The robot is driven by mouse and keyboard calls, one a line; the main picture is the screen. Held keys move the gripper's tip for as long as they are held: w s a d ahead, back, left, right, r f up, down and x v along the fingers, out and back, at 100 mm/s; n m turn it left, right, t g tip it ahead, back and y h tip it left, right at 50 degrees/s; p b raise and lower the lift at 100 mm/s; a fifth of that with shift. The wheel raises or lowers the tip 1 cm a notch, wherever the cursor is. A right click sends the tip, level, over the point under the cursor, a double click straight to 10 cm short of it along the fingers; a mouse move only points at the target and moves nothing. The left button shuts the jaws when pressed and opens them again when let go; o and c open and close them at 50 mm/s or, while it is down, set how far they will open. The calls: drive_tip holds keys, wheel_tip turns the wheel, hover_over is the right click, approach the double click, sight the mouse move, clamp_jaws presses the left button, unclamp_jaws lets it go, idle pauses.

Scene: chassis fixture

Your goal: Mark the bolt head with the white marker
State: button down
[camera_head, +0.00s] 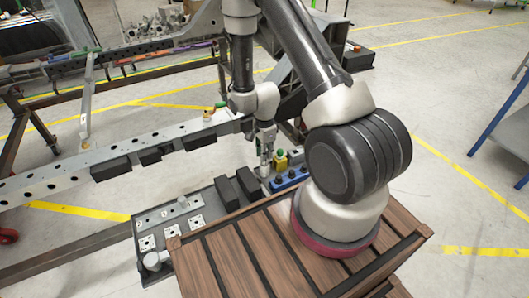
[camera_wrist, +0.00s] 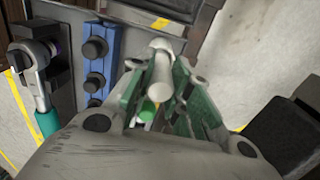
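The white marker (camera_wrist: 161,76) shows in the wrist view as a pale rod between the green-padded fingers of my gripper (camera_wrist: 160,90). A bright green part shows below it between the fingers. I cannot tell whether both fingers press on the rod. In the head view my gripper (camera_head: 265,152) points down over the far right corner of the grey tray (camera_head: 180,222), beside the blue socket rack (camera_head: 290,179). The perforated chassis beam (camera_head: 60,181) runs behind the tray. A small yellowish fitting (camera_head: 207,116) stands on it. I cannot make out the bolt head.
Black blocks (camera_head: 228,194) stand in the tray, left of my gripper. A ratchet with a teal handle (camera_wrist: 42,90) lies beside the blue rack in the wrist view. A small yellow-green object (camera_head: 281,160) is close right of my gripper.

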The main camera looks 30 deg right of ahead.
drive_tip(key=shift+r, duration=3.7)
drive_tip(key=shift+s, duration=0.1)
